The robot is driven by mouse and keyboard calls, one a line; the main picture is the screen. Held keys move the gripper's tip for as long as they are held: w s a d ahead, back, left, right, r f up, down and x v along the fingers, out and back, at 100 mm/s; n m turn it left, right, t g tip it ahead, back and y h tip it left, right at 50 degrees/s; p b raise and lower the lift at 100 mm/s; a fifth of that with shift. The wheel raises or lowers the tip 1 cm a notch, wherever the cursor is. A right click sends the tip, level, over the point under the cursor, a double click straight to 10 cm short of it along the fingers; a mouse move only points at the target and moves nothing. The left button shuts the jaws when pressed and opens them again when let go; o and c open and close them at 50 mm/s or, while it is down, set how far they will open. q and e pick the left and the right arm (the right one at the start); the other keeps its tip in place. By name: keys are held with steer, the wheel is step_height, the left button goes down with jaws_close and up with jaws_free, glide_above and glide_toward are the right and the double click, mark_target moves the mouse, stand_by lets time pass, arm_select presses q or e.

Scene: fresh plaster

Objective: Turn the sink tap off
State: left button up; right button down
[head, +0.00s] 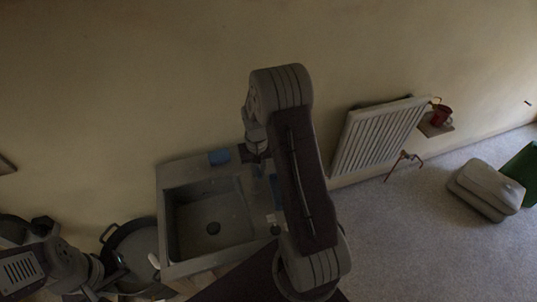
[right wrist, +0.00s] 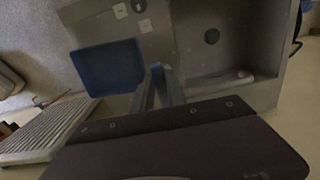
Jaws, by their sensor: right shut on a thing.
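The grey sink (head: 167,232) stands against the wall in the head view, and its basin with a round drain also shows in the right wrist view (right wrist: 238,60). A pale rod, seemingly the tap spout (right wrist: 222,83), reaches over the basin edge in the right wrist view. My right arm hides the tap area in the head view. My right gripper (right wrist: 158,77) is at the sink's rear deck, its fingers close together on the tap; the gripped part is mostly hidden. My left gripper (head: 92,290) is low at the left, dark and partly cut off; its jaws are unclear.
A blue tray (right wrist: 105,68) lies beside the right fingers on the sink deck. A small blue item (head: 219,157) is at the sink's back edge. A dark round tub (head: 128,236) stands left of the sink. A white radiator (head: 380,135) is on the wall to the right.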

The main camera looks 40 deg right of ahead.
mark_target(258, 172)
steer(key=c, duration=1.6)
jaws_free()
steer(key=shift+o, duration=1)
steer(key=shift+a, duration=0.15)
step_height(258, 172, up, 12)
steer(key=p, duration=1)
steer(key=shift+f, duration=0.1)
